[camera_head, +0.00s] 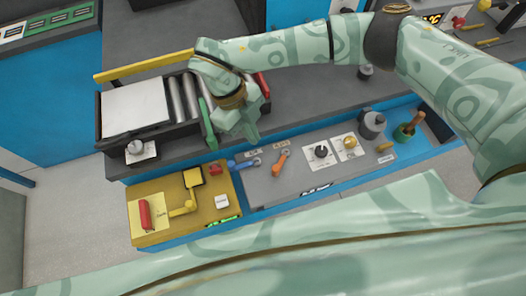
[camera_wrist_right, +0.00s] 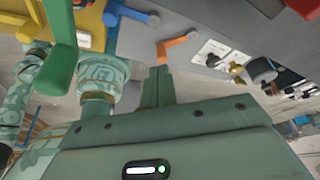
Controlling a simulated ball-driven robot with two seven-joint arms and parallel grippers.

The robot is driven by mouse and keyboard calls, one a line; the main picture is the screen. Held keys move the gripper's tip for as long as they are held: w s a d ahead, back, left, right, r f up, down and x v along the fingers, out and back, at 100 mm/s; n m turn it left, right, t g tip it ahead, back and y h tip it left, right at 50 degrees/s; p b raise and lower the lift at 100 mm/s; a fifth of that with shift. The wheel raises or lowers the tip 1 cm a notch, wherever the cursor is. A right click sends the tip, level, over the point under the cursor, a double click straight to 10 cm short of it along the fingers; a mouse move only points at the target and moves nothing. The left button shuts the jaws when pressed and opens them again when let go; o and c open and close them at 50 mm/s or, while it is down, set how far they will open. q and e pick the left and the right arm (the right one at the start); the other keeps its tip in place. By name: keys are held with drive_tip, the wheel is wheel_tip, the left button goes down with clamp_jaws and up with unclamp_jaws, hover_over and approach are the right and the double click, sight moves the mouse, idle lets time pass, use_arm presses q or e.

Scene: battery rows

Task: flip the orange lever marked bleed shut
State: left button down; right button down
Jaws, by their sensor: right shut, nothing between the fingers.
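The orange lever (camera_head: 280,161) is on the grey panel (camera_head: 262,187), right of a blue lever (camera_head: 243,164). Its handle points toward the near edge in the head view. It also shows in the right wrist view (camera_wrist_right: 176,43), with its handle end just beyond my fingertips. My right gripper (camera_head: 252,141) is shut and empty, pointing down, up and left of the orange lever in the head view. I cannot tell whether it touches the lever. Small label plates lie by the levers; I cannot read them. My left gripper is not in view.
A yellow panel (camera_head: 150,235) with a red cylinder (camera_head: 145,214) and a yellow lever (camera_head: 184,209) is on the left. A black tray (camera_head: 100,128) with rollers stands behind. Knobs on white cards (camera_head: 321,165) and a grey cylinder (camera_head: 372,125) are to the right.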

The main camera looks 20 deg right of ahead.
drive_tip(key=b, duration=0.1)
approach(281, 161)
drive_tip(key=s+f, duration=0.1)
drive_tip(key=s+a+f, duration=0.1)
drive_tip(key=f, duration=0.1)
drive_tip(key=s+a+f, duration=0.1)
drive_tip(key=shift+a+f, duration=0.15)
drive_tip(key=shift+f, duration=0.15)
